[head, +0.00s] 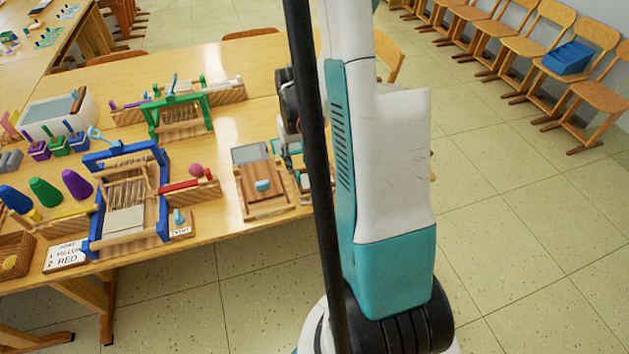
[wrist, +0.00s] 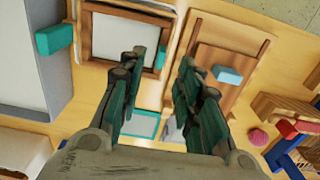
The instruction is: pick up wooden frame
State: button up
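A wooden frame (wrist: 84,37) around a pale panel lies on the table in the wrist view, upper left of centre. In the head view, only a sliver of what seems to be it (head: 301,181) shows beside my arm. My gripper (wrist: 172,62) is above the table with its dark green fingers apart and nothing visibly held. The left fingers overlap the frame's right part in the picture; I cannot tell whether they touch it. In the head view my gripper (head: 290,150) is mostly hidden behind my arm.
A wooden board (head: 254,199) with a light blue block (wrist: 228,75) lies beside the frame. A blue loom (head: 97,215), a green loom (head: 153,120) and a red-handled tool (head: 185,186) stand further left on the table (head: 232,80). Floor is open to the right; chairs (head: 520,50) line the wall.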

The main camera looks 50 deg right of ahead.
aim_at(298, 173)
jog(key=shift+f+b, duration=1.5)
jog(key=shift+f, duration=1.8)
jog(key=shift+r, duration=0.1)
grip_shut()
